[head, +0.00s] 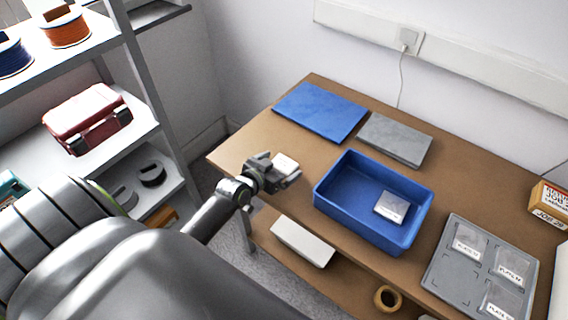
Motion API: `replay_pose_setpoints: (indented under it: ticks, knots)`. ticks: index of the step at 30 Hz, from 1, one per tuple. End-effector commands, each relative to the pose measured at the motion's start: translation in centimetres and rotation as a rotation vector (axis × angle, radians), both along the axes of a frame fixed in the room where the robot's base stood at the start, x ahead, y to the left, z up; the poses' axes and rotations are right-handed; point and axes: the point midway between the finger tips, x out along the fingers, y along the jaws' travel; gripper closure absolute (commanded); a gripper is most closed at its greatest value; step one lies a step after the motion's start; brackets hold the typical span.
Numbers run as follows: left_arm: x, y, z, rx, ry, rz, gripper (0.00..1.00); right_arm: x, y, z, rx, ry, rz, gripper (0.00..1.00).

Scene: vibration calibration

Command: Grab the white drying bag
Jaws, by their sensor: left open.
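A small white bag (285,163) shows at my left gripper (290,175), above the left part of the brown table (240,143). The gripper is open, its fingers pointing right. The fingers partly hide the bag, and I cannot tell whether they touch it. Another small whitish packet with dark print (392,207) lies inside the blue bin (330,211), toward its right side. The bin stands just right of the gripper. My right gripper is not in view.
A grey tray (437,278) holds several labelled packets at the right. A blue mat (320,110) and a grey slab (394,139) lie at the back. A labelled box (549,204) stands far right. A shelf rack (150,85) stands left. A white box (302,243) sits below the tabletop.

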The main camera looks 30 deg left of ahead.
Motion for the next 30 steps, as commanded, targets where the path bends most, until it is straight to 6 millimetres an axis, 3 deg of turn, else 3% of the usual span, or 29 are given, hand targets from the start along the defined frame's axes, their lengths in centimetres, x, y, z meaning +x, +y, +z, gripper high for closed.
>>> replay_pose_setpoints:
  ticks: [4, 13, 24, 30]
  knots:
    - [1.29, -0.09, -0.49, -0.001, -0.001, 0.0, 0.02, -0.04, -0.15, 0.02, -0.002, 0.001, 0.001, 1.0]
    - [1.53, -0.11, -0.64, 0.0, -0.001, 0.0, 0.02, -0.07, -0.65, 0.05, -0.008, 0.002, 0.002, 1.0]
    - [1.5, -0.11, -0.63, 0.0, 0.0, 0.0, 0.5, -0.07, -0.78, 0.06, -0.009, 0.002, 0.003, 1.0]
    - [1.51, -0.11, -0.56, 0.0, -0.001, 0.0, 0.5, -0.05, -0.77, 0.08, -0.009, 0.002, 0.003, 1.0]
